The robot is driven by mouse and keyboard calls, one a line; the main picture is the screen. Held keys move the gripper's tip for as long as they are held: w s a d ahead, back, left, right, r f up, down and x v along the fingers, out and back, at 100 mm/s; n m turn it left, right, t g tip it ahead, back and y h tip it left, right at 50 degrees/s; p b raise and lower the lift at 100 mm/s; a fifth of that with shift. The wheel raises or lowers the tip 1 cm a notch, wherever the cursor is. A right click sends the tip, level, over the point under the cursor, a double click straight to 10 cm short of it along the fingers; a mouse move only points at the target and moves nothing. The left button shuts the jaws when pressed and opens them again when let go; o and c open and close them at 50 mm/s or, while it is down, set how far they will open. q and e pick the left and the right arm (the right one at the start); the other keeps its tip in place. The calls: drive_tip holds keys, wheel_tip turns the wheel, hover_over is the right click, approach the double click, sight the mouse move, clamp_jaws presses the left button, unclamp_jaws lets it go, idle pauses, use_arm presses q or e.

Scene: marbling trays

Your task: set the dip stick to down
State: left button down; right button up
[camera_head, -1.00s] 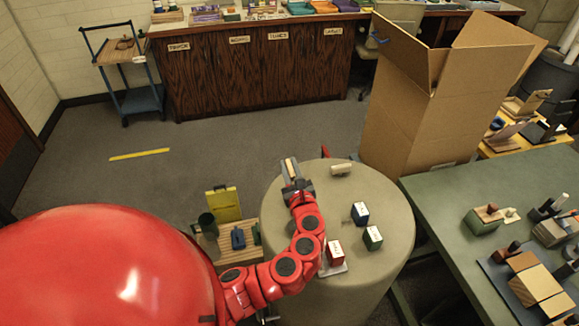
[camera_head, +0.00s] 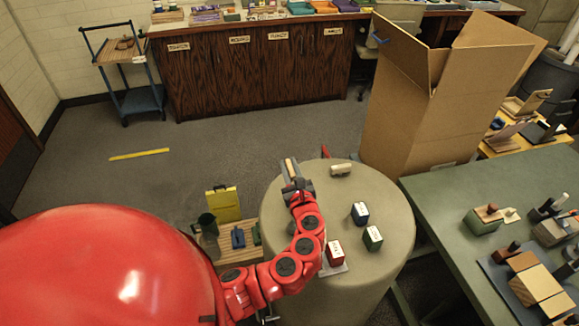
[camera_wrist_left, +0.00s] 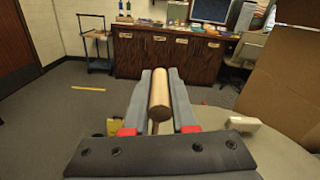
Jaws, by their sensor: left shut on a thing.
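The dip stick's pale wooden cylinder handle (camera_wrist_left: 159,92) lies lengthwise between the fingers of my left gripper (camera_wrist_left: 161,85) in the wrist view. The gripper is shut on it. A thin stem shows just under the handle's near end; what it joins is hidden by the gripper. In the head view, my left gripper (camera_head: 290,170) is over the far left edge of the round table (camera_head: 370,257), pointing away, with a sliver of the wooden handle between its fingers. My right gripper is not in view.
A cream block (camera_head: 341,169) lies right of the gripper. Blue (camera_head: 360,214), green (camera_head: 373,239) and red (camera_head: 335,253) labelled blocks stand on the round table near my arm. A tall open carton (camera_head: 420,110) stands behind, and a green table (camera_head: 450,200) is at right.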

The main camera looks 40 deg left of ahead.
use_arm(q)
wheel_tip(320, 180, down, 5)
drive_tip(key=b, duration=0.3)
drive_tip(key=shift+f+b, duration=0.15)
drive_tip(key=shift+b, duration=0.15)
drive_tip(key=c, duration=0.7)
unclamp_jaws()
drive_tip(key=shift+r, duration=0.2)
drive_tip(key=shift+c, duration=0.2)
drive_tip(key=b+v, duration=0.2)
drive_tip(key=v, duration=1.4)
drive_tip(key=shift+d, duration=0.1)
drive_tip(key=shift+s+d, duration=0.45)
drive_tip(key=shift+s, duration=0.05)
